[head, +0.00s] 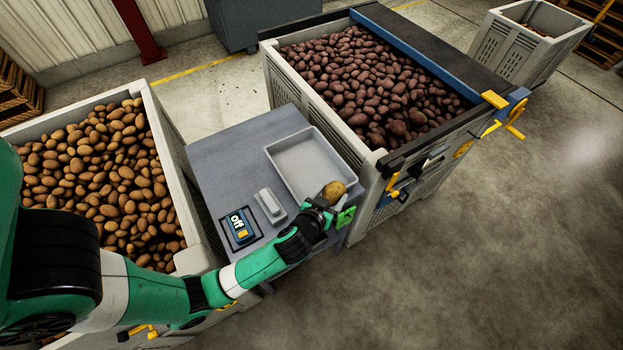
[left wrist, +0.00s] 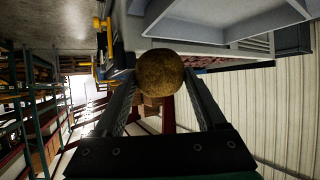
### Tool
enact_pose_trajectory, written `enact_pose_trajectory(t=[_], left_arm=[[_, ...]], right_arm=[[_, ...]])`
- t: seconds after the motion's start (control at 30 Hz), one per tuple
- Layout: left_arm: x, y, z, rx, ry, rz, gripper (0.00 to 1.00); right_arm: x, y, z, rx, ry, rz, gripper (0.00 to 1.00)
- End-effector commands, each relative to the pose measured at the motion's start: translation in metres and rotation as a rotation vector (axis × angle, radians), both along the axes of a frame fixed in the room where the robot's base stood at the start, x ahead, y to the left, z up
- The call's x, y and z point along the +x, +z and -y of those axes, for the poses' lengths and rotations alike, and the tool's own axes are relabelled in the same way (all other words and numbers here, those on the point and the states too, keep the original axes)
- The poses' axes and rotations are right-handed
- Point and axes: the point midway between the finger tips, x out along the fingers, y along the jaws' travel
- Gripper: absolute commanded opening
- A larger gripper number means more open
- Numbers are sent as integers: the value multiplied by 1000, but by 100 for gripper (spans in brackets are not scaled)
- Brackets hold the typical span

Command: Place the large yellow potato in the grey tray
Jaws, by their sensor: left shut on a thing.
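A large yellow potato (head: 334,192) is held in my left gripper (head: 326,200), at the near right corner of the grey tray. In the left wrist view the potato (left wrist: 160,82) sits between the two fingers of my left gripper (left wrist: 164,95), which are shut on it. The grey tray (head: 318,178) lies on the grey table and looks empty in the head view. In the left wrist view part of a grey edge (left wrist: 225,25) shows beyond the potato. I cannot tell the potato's exact height over the tray rim. My right gripper is not in view.
A crate of yellow-brown potatoes (head: 160,110) stands left, a crate of dark red potatoes (head: 278,85) right.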

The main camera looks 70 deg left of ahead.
Motion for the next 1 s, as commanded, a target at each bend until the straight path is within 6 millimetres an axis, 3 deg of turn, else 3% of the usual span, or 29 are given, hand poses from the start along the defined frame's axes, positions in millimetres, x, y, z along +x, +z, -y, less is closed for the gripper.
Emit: enact_pose_trajectory(t=[0.03, 0.1, 0.23, 0.4, 0.73, 0.9, 1.0], left_arm=[[1, -20, -15, 0, 10, 6, 8], [3, -27, -33, 1, 10, 7, 8], [7, -34, -71, 1, 10, 1, 8], [11, -72, -101, -1, 4, -1, 8], [14, -90, -117, 2, 1, 1, 8], [14, -120, -119, 1, 0, -1, 8], [15, -124, -119, 1, 0, 2, 8]], right_arm=[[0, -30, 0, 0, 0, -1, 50], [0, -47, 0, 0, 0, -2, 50], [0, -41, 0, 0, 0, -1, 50], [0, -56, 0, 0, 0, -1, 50], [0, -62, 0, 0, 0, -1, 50], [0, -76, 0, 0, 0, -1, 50], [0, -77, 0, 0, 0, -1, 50]])
